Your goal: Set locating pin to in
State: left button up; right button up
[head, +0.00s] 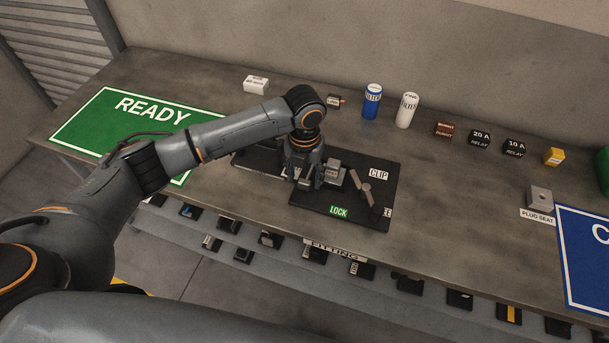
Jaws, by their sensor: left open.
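A black fixture plate (345,218) lies on the workbench with CLIP (379,175) and green LOCK (338,212) labels; a third label at its right edge is partly hidden. A grey block (333,168) sits beside my gripper. My left gripper (308,184) points down over the left part of the plate, open, its fingers close to the block. I cannot make out the locating pin; the gripper and wrist cover that part of the plate.
A green READY mat (92,133) lies at left, a blue mat (580,262) at right. A blue canister (372,103), a white canister (406,110), relays (479,141) and a plug seat (538,198) line the back and right. Bench right of the plate is mostly clear.

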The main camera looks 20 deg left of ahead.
pick_arm(q)
jog(key=shift+f, duration=0.7)
